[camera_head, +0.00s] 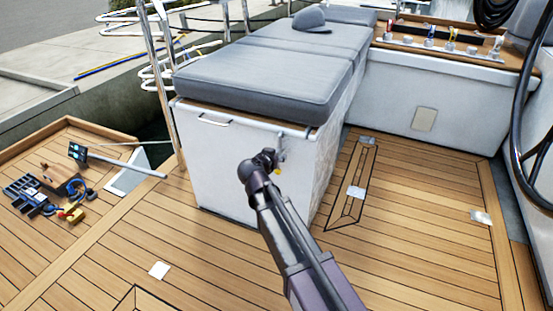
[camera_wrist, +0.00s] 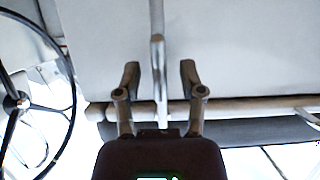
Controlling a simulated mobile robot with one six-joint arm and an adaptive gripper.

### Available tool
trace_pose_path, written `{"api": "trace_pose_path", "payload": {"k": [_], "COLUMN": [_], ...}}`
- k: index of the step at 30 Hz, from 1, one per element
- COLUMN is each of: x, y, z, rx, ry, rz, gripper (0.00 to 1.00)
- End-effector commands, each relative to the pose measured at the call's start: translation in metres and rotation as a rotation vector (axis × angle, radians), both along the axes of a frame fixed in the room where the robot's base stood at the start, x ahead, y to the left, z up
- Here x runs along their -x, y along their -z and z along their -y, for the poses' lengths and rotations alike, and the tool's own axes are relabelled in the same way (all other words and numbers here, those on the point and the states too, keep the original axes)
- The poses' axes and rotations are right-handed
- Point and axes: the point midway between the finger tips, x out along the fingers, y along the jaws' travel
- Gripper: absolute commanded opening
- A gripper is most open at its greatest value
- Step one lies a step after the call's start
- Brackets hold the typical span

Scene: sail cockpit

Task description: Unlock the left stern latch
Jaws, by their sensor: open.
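My gripper (camera_head: 272,160) is at the upper right of the white end face of the bench locker (camera_head: 225,165). In the wrist view my gripper (camera_wrist: 159,68) has its two fingers apart. A slim grey metal bar, seemingly the latch (camera_wrist: 157,50), runs between the fingers with a gap on each side. In the head view the latch (camera_head: 283,146) shows as a small vertical metal piece beside the gripper, partly hidden by it. I cannot tell from these frames whether the latch is locked.
A grey cushion (camera_head: 260,80) covers the locker top, with a grey cap (camera_head: 309,20) on it. A rail runs under the cushion edge. A black steering wheel (camera_head: 519,120) stands at right. Tools (camera_head: 62,195) lie on the deck at left. The teak deck (camera_head: 110,250) ahead is mostly clear.

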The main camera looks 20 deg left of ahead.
Motion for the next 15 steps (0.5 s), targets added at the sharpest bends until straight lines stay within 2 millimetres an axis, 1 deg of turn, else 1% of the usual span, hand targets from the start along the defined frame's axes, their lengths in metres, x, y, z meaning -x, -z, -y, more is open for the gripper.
{"api": "trace_pose_path", "payload": {"k": [3, 13, 14, 15], "x": [-0.0050, -0.0055, -0.0055, -0.0055], "y": [0.0024, 0.0022, 0.0022, 0.0022], "z": [0.0003, 0.0004, 0.0004, 0.0004], "rx": [0.000, 0.000, 0.000, 0.001], "ry": [0.000, 0.000, 0.000, 0.000], "rz": [0.000, 0.000, 0.000, 0.000], "gripper": [0.51, 0.51, 0.42, 0.31]}}
